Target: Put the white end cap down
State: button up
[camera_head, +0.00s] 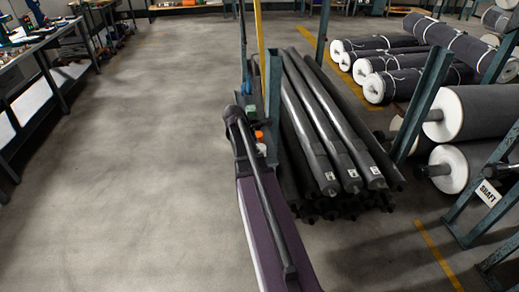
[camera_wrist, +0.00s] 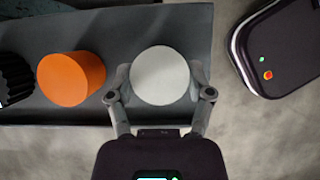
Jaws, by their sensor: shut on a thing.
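The white end cap (camera_wrist: 160,76) is a round disc in the middle of the wrist view. My gripper (camera_wrist: 160,84) is shut on it, with one finger at its left side and one at its right. The cap is over a dark grey flat surface (camera_wrist: 115,30); I cannot tell whether it touches it. An orange cap (camera_wrist: 71,78) is just left of it, apart from it. In the head view the white cap (camera_head: 262,149) shows small, below the orange cap (camera_head: 259,136). My gripper's fingers are too small to make out there.
A black ribbed piece (camera_wrist: 14,78) lies left of the orange cap. Dark rolls (camera_head: 315,115) are stacked right of the caps, with white-ended rolls (camera_head: 465,112) on racks beyond. A workbench (camera_head: 40,50) is far left. The floor (camera_head: 140,150) between is clear.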

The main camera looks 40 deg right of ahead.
jog(key=o, duration=0.9)
jog(key=shift+f, duration=0.1)
jog(key=p+v, duration=0.4)
jog(key=v, duration=0.1)
jog(key=shift+s+d, duration=0.1)
jog(key=shift+d, duration=0.05)
jog(key=p+v, duration=0.6)
jog(key=v, duration=0.1)
jog(key=shift+p, duration=0.35)
jog(key=shift+a, duration=0.25)
jog(key=s+a+m+t+y, duration=0.1)
jog(key=a+m, duration=0.3)
jog(key=a, duration=0.6)
jog(key=s+a+f+m+t+y, duration=0.1)
jog(key=s+a+m, duration=0.3)
jog(key=a, duration=0.6)
jog(key=s+a+f+m+t+y, duration=0.1)
jog(key=s+a+m+y, duration=0.2)
jog(key=a, duration=0.7)
jog(key=shift+s+a+m, duration=0.25)
jog(key=shift+a+m, duration=0.15)
